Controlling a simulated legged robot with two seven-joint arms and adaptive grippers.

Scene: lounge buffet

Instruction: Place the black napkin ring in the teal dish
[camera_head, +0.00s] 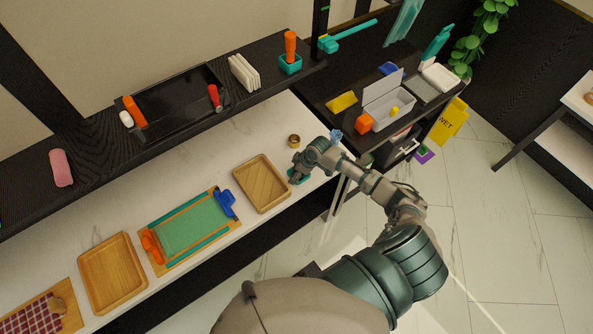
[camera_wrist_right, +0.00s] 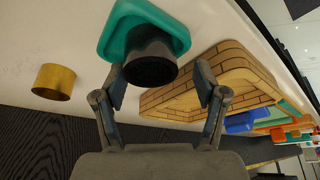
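The teal dish (camera_wrist_right: 118,28) is on the white counter, at the top of the wrist view. In the head view only slivers of it show beneath my right gripper (camera_head: 299,170). The black napkin ring (camera_wrist_right: 150,62) overlaps the dish in the wrist view and appears to sit within its rim; whether it touches the bottom is unclear. My right gripper, also in the wrist view (camera_wrist_right: 160,78), has its fingers apart on either side of the ring, with a visible gap at the right finger. My left gripper is not in view.
A gold ring (camera_wrist_right: 54,82) stands beside the dish and shows in the head view (camera_head: 294,141). A wooden tray (camera_head: 262,184) lies close on the other side. A clipboard (camera_head: 190,228) and another tray (camera_head: 112,273) are farther left. A dark raised shelf (camera_head: 190,120) runs behind.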

